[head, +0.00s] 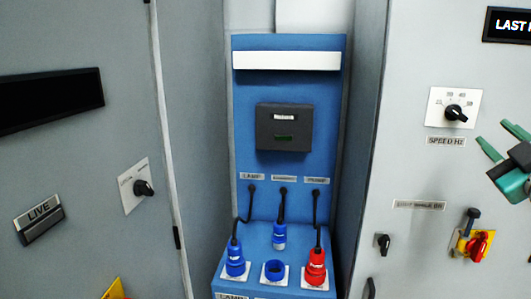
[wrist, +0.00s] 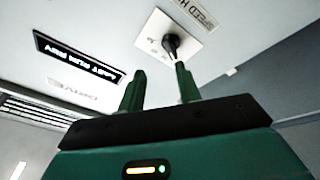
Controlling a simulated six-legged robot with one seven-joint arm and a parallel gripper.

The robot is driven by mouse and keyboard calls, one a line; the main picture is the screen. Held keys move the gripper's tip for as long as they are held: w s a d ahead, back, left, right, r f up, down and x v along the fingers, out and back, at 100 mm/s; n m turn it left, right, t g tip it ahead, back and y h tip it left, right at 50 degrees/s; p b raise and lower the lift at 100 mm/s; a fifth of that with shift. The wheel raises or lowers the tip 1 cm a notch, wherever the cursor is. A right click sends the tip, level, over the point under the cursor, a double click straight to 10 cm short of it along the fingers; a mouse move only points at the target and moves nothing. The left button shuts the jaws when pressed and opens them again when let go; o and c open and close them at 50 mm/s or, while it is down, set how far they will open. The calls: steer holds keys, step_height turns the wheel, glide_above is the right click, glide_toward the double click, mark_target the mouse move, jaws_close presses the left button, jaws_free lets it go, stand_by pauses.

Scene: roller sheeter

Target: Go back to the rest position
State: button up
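My gripper (head: 500,138) shows at the right edge of the head view, in front of the right grey cabinet (head: 415,60). Its two green fingers are apart and nothing is between them. In the wrist view my gripper (wrist: 160,84) points at the cabinet face. The black SPEED HZ knob (wrist: 172,42) on its white plate lies just beyond the right fingertip there; I cannot tell whether they touch. In the head view the SPEED HZ knob (head: 456,113) is left of the gripper, with a visible gap in the picture.
A blue panel (head: 290,80) stands in a recess, with blue plugs (head: 235,260) and a red plug (head: 316,266). A red and yellow switch (head: 478,245) sits below my gripper. The left cabinet (head: 80,150) carries a black knob (head: 143,188). A dark display (wrist: 78,56) shows in the wrist view.

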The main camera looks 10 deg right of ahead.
steer(key=w+a+f+m+g+h, duration=0.1)
steer(key=w+a+f+m+g, duration=0.2)
steer(key=a+f+m+g, duration=0.95)
steer(key=s+a+f+n+g+y, duration=0.1)
steer(key=s+a+f+n+y, duration=0.1)
steer(key=s+a+f, duration=0.3)
steer(key=s+a+f+n+g+y, duration=0.1)
steer(key=s+a+f+n+y, duration=0.2)
steer(key=a+f, duration=1)
steer(key=shift+s+a+f+g, duration=0.3)
steer(key=shift+s+a+g, duration=0.1)
steer(key=shift+s, duration=0.85)
